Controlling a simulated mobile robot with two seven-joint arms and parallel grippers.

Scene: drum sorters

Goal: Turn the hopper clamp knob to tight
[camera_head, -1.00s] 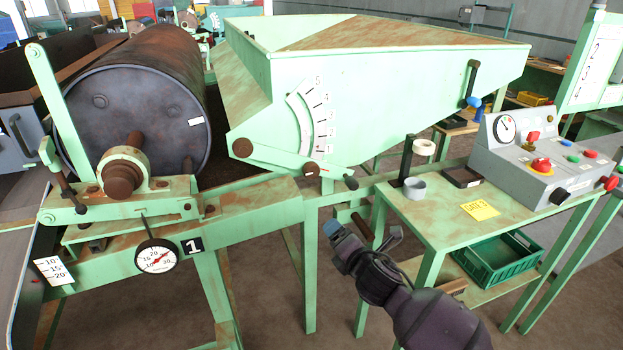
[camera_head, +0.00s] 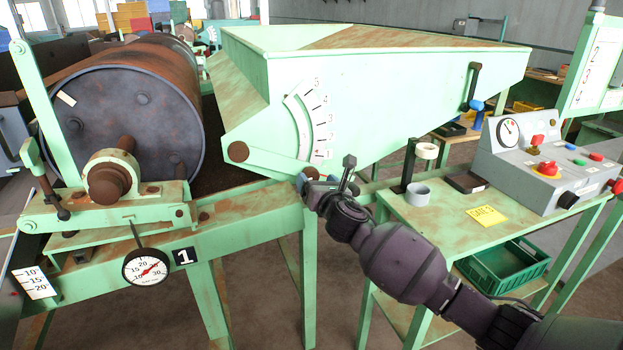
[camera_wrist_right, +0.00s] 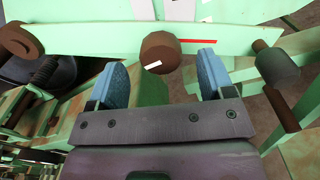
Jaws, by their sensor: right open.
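The hopper clamp knob is a round brown knob (camera_wrist_right: 160,52) with a white mark on its face, in the right wrist view. It sits on a green arm (camera_wrist_right: 105,40) of the hopper; a red line (camera_wrist_right: 197,41) lies just right of it. My right gripper (camera_wrist_right: 166,78) is open, its two blue fingers spread at the knob's left and right sides, with nothing held. Whether they touch the knob I cannot tell. In the head view my right gripper (camera_head: 313,184) is at the hopper's lower edge and mostly covers the knob. My left gripper is out of view.
The green hopper (camera_head: 390,95) has a numbered scale (camera_head: 305,122) above the knob. A lever with a grey grip (camera_wrist_right: 278,62) is close right of my fingers. A drum (camera_head: 128,125) stands left; a green table (camera_head: 440,212) with a control box (camera_head: 540,165) stands right.

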